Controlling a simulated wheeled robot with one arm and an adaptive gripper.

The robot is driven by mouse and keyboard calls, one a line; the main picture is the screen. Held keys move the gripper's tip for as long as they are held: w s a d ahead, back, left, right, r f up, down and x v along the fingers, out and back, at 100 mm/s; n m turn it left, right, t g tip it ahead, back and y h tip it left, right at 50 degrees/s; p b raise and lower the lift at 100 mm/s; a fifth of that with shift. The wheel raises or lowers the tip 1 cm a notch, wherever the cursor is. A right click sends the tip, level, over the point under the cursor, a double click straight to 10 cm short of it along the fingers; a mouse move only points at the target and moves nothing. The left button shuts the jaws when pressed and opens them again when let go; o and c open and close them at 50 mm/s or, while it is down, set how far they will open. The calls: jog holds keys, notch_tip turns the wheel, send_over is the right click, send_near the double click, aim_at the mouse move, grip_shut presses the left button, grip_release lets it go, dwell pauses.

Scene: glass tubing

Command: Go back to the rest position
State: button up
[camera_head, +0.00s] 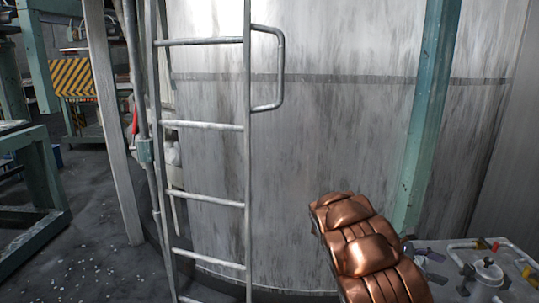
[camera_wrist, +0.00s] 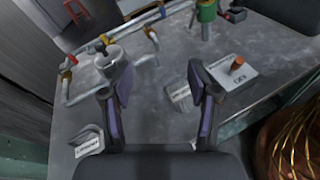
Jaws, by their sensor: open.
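A white plate with an orange knob (camera_wrist: 237,66) lies beyond the right finger. In the head view, my copper-coloured arm reaches over the lower right. I cannot clearly make out the gripper there.
Tubing with coloured joints (camera_head: 489,246) lies on the table (camera_head: 450,285) at lower right. A green fitting (camera_wrist: 206,12) stands at the table's far side. A metal ladder (camera_head: 204,124) stands against a large grey tank (camera_head: 340,110). A teal post (camera_head: 430,110) rises behind the table.

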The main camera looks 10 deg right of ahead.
jog(key=s+a+m+t+y, duration=0.2)
jog(key=s+a+m+y, duration=0.15)
jog(key=s+a, duration=0.7)
jog(key=s+a+m+t+y, duration=0.2)
jog(key=s+a+y, duration=0.35)
jog(key=a, duration=1.05)
jog(key=s+a+m+t+y, duration=0.2)
jog(key=s+a+m+y, duration=0.15)
jog(key=s+a, duration=0.75)
jog(key=w+a+r+p, duration=0.1)
jog(key=w+r+p, duration=0.1)
jog(key=r+p, duration=0.5)
jog(key=w+a+r+t+p, duration=0.1)
jog(key=r+p, duration=0.6)
jog(key=r, duration=0.1)
jog(key=shift+w+r+n, duration=0.25)
jog(key=shift+w+n, duration=0.1)
jog(key=shift+n, duration=0.05)
